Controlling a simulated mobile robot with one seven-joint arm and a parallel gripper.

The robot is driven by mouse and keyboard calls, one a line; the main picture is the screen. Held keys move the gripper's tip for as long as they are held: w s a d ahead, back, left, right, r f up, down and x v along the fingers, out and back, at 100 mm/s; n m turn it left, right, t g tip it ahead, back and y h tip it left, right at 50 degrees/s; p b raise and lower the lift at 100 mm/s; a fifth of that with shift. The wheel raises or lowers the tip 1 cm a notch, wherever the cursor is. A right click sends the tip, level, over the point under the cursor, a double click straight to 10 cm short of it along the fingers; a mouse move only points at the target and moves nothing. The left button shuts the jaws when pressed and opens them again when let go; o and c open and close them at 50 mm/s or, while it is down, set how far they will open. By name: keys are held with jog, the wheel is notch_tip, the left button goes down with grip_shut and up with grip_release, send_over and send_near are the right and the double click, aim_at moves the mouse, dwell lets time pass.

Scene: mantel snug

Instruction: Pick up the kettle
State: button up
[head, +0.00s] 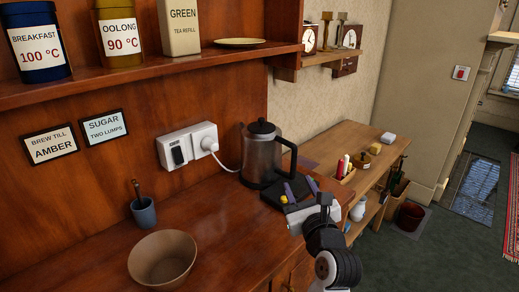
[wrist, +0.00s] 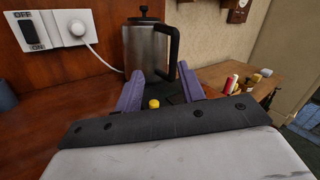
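The kettle (head: 262,158) stands upright on the wooden counter, with a grey, glassy-looking body, a black lid and a black handle (head: 293,160) on its right side. A white cord runs to it from the wall socket. In the wrist view the kettle (wrist: 145,48) is straight ahead, its handle (wrist: 175,50) at the right. My gripper (head: 301,187) is open and empty, just in front of the kettle's lower right. Its purple fingers show in the wrist view (wrist: 159,82), spread apart below the handle. A dark base under the kettle is partly hidden by them.
A switched wall socket (head: 188,145) is left of the kettle. A tan bowl (head: 162,258) and a blue-grey cup (head: 144,212) stand at the front left. A shelf (head: 150,81) with tins runs above. A lower side table (head: 365,142) with small items lies to the right.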

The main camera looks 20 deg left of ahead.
aim_at(294, 169)
jog(key=d+f+m, duration=0.1)
jog(key=w+d+f+m, duration=0.1)
jog(key=shift+w+f+m+g, duration=0.1)
jog(key=shift+f+m+g, duration=0.2)
jog(key=shift+f+g, duration=0.1)
jog(key=shift+w+a+f+h, duration=0.1)
jog(key=shift+w+f+h, duration=0.05)
jog(key=shift+w+h, duration=0.15)
jog(key=p+x, duration=0.1)
jog(key=x, duration=0.6)
jog(key=shift+p+x, duration=0.85)
jog(key=shift+x, duration=2.2)
jog(key=shift+w+f, duration=0.1)
jog(key=shift+c, duration=0.2)
grip_shut()
jog(key=shift+m, duration=0.3)
